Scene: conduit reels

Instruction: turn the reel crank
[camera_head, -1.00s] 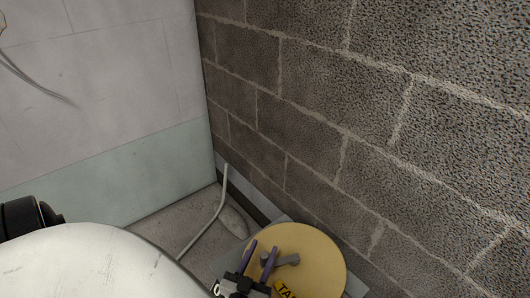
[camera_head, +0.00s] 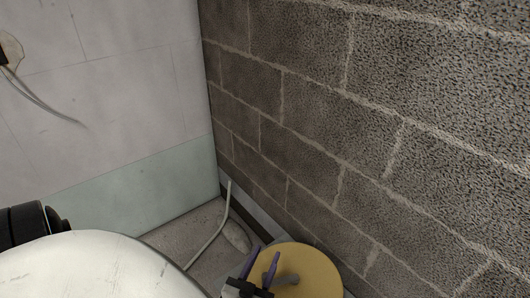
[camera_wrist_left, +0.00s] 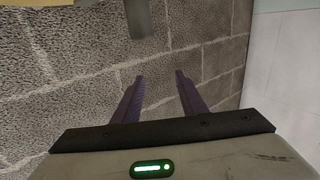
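The reel is a yellow disc (camera_head: 322,270) at the bottom of the head view, cut off by the lower edge. Its grey crank (camera_head: 288,279) shows on the disc's face. My left gripper (camera_head: 266,252) has two purple fingers, spread apart, at the reel's left side and just left of the crank in the picture. In the left wrist view the open fingers (camera_wrist_left: 159,74) have nothing between them. A grey bar (camera_wrist_left: 137,18), seemingly the crank handle, shows beyond the fingertips at the top edge, apart from them. My right gripper is not in view.
A block wall (camera_head: 370,130) rises right behind the reel. A pale panel wall (camera_head: 120,90) stands to the left. A thin pale conduit (camera_head: 213,236) lies across the concrete floor (camera_head: 188,228) by the corner. A cable hangs at the upper left.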

